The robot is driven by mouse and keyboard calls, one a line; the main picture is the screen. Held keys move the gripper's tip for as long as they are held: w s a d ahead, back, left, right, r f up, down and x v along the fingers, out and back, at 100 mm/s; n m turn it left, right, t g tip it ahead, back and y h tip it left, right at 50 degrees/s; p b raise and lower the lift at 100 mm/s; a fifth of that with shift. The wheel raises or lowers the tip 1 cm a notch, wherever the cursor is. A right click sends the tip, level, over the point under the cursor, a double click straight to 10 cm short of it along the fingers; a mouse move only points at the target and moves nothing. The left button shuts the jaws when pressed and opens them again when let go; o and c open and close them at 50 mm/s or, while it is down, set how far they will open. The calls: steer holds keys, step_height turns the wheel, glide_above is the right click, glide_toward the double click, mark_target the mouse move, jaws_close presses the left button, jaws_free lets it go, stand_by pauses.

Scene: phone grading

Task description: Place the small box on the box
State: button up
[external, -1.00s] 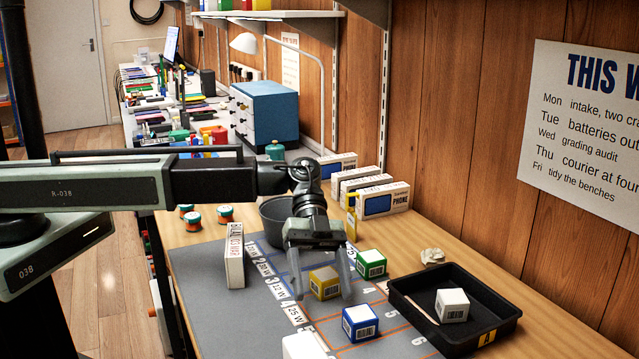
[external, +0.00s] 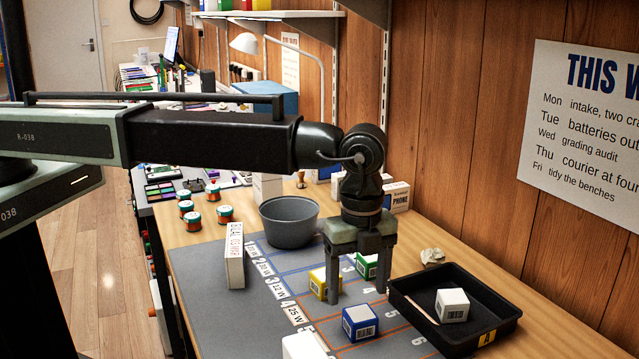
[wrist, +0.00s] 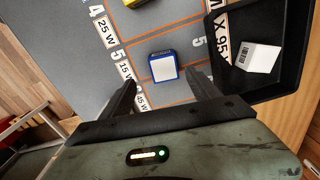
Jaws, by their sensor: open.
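Several small boxes stand around the mat's grid: a yellow one (external: 318,284), a green one (external: 366,265), a blue one (external: 360,322) and a white one (external: 303,346) cut off by the bottom edge. Another small white box (external: 452,305) sits in the black tray (external: 487,342). My gripper (external: 357,296) points down, open and empty, its fingers partly covering the green and yellow boxes. In the wrist view the blue box (wrist: 163,66) lies ahead between the open fingers (wrist: 161,80), apparently not touched. The tray's white box (wrist: 257,57) is to its right.
A tall white box (external: 235,258) stands on the mat's left. Phone boxes (external: 398,196) stand by the wall. The mat's left part (external: 203,290) is clear.

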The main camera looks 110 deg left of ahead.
mark_target(360, 314)
step_height(360, 314, down, 2)
steer(key=shift+f+b, duration=0.2)
steer(key=shift+b, duration=0.85)
steer(key=f+b, duration=0.5)
steer(key=shift+w+a+f+b, duration=0.2)
steer(key=shift+w+f+b, duration=0.1)
steer(key=shift+w+f, duration=0.05)
steer(key=shift+r, duration=0.2)
jaws_close()
steer(key=shift+r+p, duration=0.15)
steer(key=shift+p, duration=0.15)
steer(key=shift+r+p, duration=0.65)
steer(key=shift+p, duration=0.05)
step_height(360, 314, up, 2)
steer(key=shift+r+p, duration=0.15)
steer(key=shift+p, duration=0.95)
steer(key=s, duration=0.5)
steer(key=s+d, duration=0.1)
steer(key=s, duration=0.4)
steer(key=s+r+p, duration=0.1)
steer(key=s, duration=0.5)
steer(key=shift+d+r, duration=0.1)
steer(key=shift+d, duration=0.3)
